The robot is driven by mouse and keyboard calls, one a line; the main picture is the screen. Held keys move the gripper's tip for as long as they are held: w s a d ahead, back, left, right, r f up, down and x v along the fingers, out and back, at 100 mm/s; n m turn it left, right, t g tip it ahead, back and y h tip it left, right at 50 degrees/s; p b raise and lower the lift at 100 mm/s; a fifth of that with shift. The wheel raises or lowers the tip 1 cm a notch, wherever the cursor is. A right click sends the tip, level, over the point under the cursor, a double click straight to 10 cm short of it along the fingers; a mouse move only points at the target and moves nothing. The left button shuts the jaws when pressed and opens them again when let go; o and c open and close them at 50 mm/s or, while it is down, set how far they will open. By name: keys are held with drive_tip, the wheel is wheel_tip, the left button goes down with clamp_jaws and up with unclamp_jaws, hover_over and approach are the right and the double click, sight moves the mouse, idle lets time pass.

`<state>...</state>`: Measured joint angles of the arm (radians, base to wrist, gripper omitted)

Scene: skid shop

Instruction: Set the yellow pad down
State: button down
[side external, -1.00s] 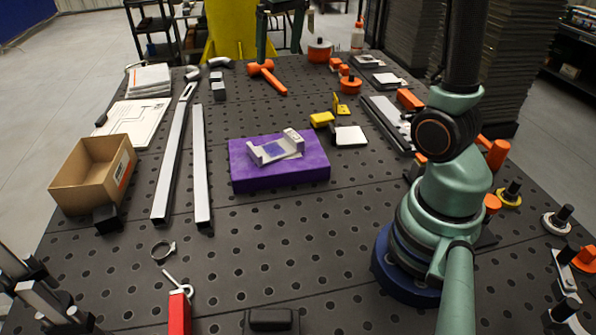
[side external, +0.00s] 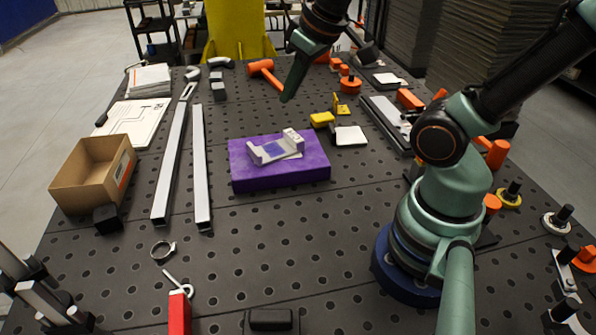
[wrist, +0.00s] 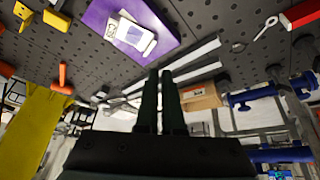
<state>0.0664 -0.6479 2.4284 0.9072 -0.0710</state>
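A small yellow block (side external: 322,119), which looks like the yellow pad, rests on the dark perforated table just right of the purple slab (side external: 280,180). It appears at upper left in the wrist view (wrist: 57,22). A yellow L-shaped piece (side external: 342,108) stands close behind it. My gripper (side external: 286,98) is in the air behind the purple slab and apart from the yellow block. In the wrist view its two dark fingers (wrist: 159,74) lie close together, with nothing visible held between them.
A grey-white cradle (side external: 277,148) sits on the purple slab. A white plate (side external: 350,137) lies beside the yellow block. An orange hammer (side external: 267,76) lies farther back. Two long metal bars (side external: 200,165) and a cardboard box (side external: 92,175) are at left.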

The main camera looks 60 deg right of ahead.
drive_tip(key=w+d+f+g, duration=0.15)
drive_tip(key=w+d, duration=0.25)
drive_tip(key=d, duration=0.4)
drive_tip(key=g, duration=0.4)
hover_over(341, 128)
drive_tip(key=s, duration=0.3)
wheel_tip(341, 128, down, 13)
drive_tip(key=shift+n, duration=0.3)
wheel_tip(341, 128, down, 8)
drive_tip(key=shift+w+d+f, duration=0.1)
drive_tip(key=shift+d, duration=0.05)
drive_tip(key=shift+w+f, duration=0.2)
drive_tip(key=shift+f, duration=0.45)
drive_tip(key=shift+w+r, duration=0.15)
drive_tip(key=shift+w, duration=1.7)
drive_tip(key=w, duration=1.2)
drive_tip(key=shift+w+a, duration=0.2)
drive_tip(key=shift+a, duration=0.2)
